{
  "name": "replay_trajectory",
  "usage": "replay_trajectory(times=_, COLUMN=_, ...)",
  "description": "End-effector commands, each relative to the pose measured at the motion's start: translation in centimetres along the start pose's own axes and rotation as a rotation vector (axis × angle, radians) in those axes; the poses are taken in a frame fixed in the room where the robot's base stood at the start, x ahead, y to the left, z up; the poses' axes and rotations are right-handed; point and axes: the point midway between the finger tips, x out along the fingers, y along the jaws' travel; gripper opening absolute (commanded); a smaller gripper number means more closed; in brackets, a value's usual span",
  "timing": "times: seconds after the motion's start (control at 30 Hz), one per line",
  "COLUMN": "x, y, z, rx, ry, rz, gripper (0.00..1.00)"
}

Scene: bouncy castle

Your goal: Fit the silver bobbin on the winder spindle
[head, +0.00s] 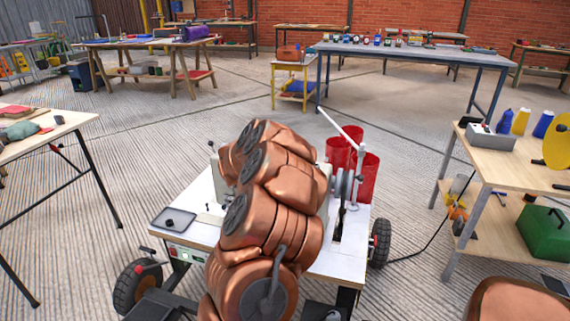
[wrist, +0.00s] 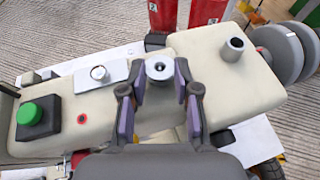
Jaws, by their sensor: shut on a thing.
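In the wrist view my gripper (wrist: 159,84) is shut on the silver bobbin (wrist: 158,67), a small round metal piece with a dark hole in its middle. One dark finger with purple-grey pads lies on each side of it. The bobbin is over the cream sewing machine (wrist: 225,85). A silver plate with a short round post (wrist: 98,73) is on the machine just left of the bobbin. I cannot tell which part is the winder spindle, nor whether the bobbin touches anything below. In the head view my arm hides the gripper and bobbin.
A grey upright stub (wrist: 234,49) and grey wheels (wrist: 282,52) are on the machine's right. A green button (wrist: 38,117) is at its left. In the head view, a dark tray (head: 172,221) sits on the white table (head: 194,235); red buckets (head: 367,178) stand behind.

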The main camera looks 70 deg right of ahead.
Motion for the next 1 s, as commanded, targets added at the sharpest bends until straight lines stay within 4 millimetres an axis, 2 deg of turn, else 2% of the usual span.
replay_trajectory(times=0.37, x=0.11, y=0.04, z=-0.31, rx=0.002, ry=0.0, rz=0.0, gripper=0.14)
replay_trajectory(times=0.4, x=0.08, y=0.02, z=-0.2, rx=0.002, ry=0.0, rz=0.0, gripper=0.35)
replay_trajectory(times=0.63, x=0.07, y=0.02, z=-0.19, rx=0.001, ry=0.0, rz=0.0, gripper=0.59)
replay_trajectory(times=1.0, x=-0.1, y=0.03, z=-0.19, rx=0.001, ry=0.0, rz=0.001, gripper=0.6)
